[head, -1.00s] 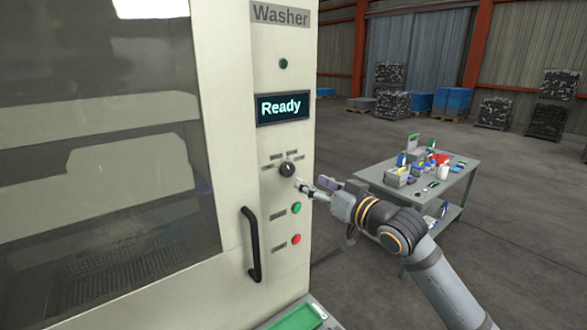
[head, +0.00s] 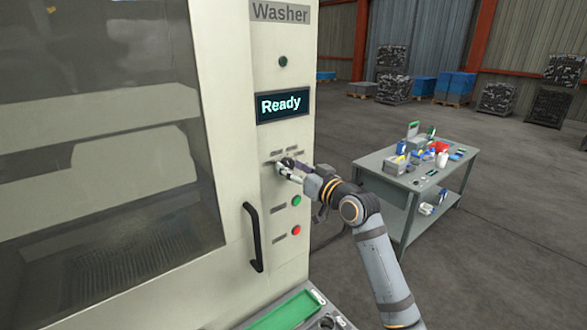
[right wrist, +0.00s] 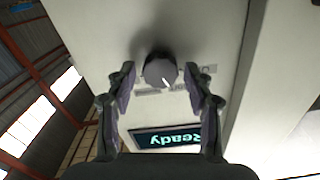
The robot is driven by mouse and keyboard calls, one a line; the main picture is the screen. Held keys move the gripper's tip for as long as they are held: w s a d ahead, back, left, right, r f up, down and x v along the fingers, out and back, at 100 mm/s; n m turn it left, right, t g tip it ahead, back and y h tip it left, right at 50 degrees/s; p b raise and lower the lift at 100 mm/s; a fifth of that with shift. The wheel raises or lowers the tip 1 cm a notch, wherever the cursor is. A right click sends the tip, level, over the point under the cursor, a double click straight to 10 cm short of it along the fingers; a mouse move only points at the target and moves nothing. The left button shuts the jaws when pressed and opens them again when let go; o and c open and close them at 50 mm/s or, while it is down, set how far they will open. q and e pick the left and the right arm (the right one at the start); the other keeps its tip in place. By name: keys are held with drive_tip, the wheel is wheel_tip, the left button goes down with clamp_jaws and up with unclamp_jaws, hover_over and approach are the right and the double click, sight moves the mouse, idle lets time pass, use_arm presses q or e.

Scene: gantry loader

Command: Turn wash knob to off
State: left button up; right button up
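The wash knob (right wrist: 160,71) is a dark round knob with a white pointer mark on the washer's cream panel. In the head view the knob (head: 287,162) is partly hidden by my right gripper (head: 287,170). In the right wrist view my right gripper (right wrist: 160,82) is open, with one finger on each side of the knob and a visible gap to it on both sides. Small labels surround the knob, too small to read. The display (head: 282,105) reads "Ready". My left gripper is not in view.
Below the knob are a green button (head: 296,201) and a red button (head: 296,230). A black door handle (head: 253,237) stands out to their left. A green tray (head: 287,311) is at the bottom. A grey table (head: 385,172) with several items stands to the right.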

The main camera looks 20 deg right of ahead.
drive_tip(key=c, duration=0.8)
drive_tip(key=shift+f+n+b, duration=0.15)
drive_tip(key=shift+n+b, duration=0.65)
drive_tip(key=shift+b, duration=0.05)
drive_tip(key=shift+n+b, duration=0.95)
drive_tip(key=shift+n, duration=0.25)
drive_tip(key=n+b, duration=0.2)
drive_tip(key=n, duration=0.1)
drive_tip(key=shift+n, duration=0.3)
drive_tip(key=shift+n+b, duration=0.35)
drive_tip(key=shift+n, duration=0.25)
